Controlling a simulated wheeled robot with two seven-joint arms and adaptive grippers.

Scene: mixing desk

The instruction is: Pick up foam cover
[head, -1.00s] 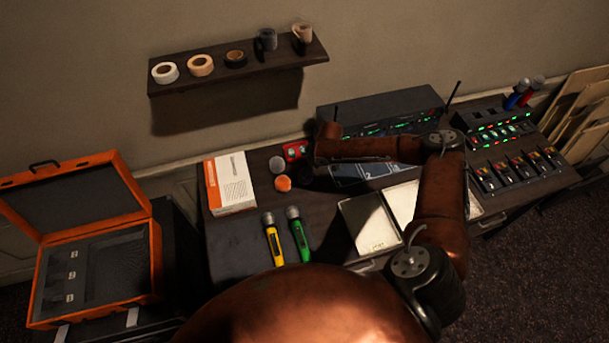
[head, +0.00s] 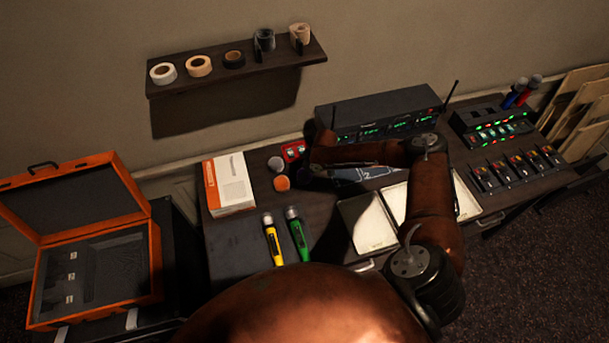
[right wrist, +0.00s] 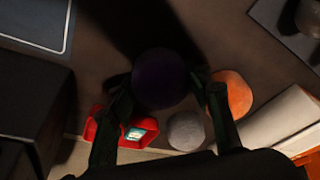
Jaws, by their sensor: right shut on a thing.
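My right gripper (right wrist: 163,92) is shut on a dark purple, round foam cover (right wrist: 160,76), with one finger on each side of it. An orange foam cover (right wrist: 232,94) lies just right of the fingers, and a grey one (right wrist: 186,132) lies below the held one in the right wrist view. In the head view my right gripper (head: 309,172) is low over the desk, right of the orange cover (head: 282,183) and grey cover (head: 276,163). The held cover is hard to make out there. Whether it touches the desk I cannot tell. My left gripper is out of view.
A red box (head: 293,151) stands behind the gripper. A white-orange carton (head: 230,184), a yellow microphone (head: 272,239) and a green microphone (head: 298,234) are to the left. An orange case (head: 155,262) stands open.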

